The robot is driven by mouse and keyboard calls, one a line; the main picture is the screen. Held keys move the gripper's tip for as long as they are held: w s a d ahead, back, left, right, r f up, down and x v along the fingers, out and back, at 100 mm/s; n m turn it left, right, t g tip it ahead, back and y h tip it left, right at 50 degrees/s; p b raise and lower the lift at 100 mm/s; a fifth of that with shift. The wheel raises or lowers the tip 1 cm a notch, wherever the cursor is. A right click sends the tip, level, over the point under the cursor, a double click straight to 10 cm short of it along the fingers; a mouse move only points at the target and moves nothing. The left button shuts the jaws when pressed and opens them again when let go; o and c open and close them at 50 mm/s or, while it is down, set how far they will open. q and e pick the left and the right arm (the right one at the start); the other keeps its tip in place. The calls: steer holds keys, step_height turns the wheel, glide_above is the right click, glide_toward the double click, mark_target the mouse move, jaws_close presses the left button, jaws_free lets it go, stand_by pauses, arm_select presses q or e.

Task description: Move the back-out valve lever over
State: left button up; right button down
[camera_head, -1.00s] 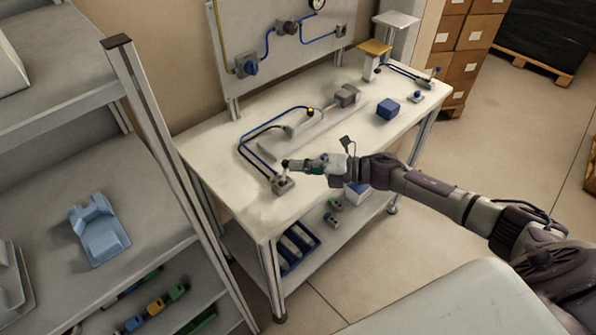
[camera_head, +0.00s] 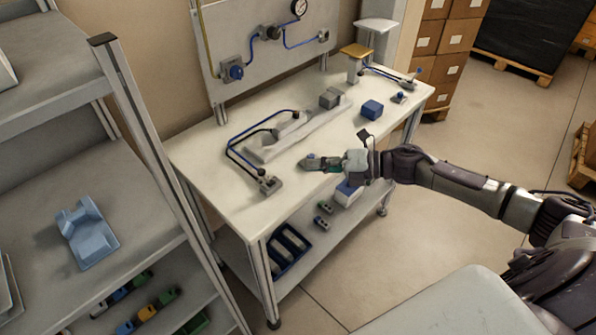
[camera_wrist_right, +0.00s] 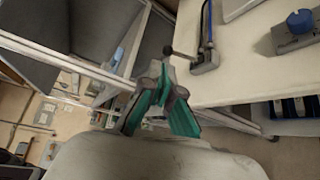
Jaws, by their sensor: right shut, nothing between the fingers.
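The valve (camera_head: 268,185) is a small grey block near the front left of the table, with a hose running to it. In the right wrist view the valve block (camera_wrist_right: 205,62) shows a thin lever with a dark ball knob (camera_wrist_right: 168,49) pointing left. My right gripper (camera_head: 312,163) is shut and empty above the table, to the right of the valve and apart from it in the head view. Its green-padded fingers (camera_wrist_right: 160,82) show in the wrist view. The lever is too small in the head view to read its angle exactly. My left gripper is not in view.
The table (camera_head: 215,160) also holds a grey unit (camera_head: 330,97), a blue block (camera_head: 372,109) and another small valve (camera_head: 410,81). A panel (camera_head: 270,75) with a gauge stands behind. A shelf rack (camera_head: 140,120) is close on the left. The table's middle front is clear.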

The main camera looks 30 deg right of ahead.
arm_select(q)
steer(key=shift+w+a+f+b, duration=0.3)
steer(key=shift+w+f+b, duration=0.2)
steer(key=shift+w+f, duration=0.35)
arm_select(e)
steer(key=shift+r+v, duration=0.15)
steer(key=shift+v, duration=0.8)
steer(key=shift+r+v, duration=0.15)
steer(key=shift+v, duration=0.85)
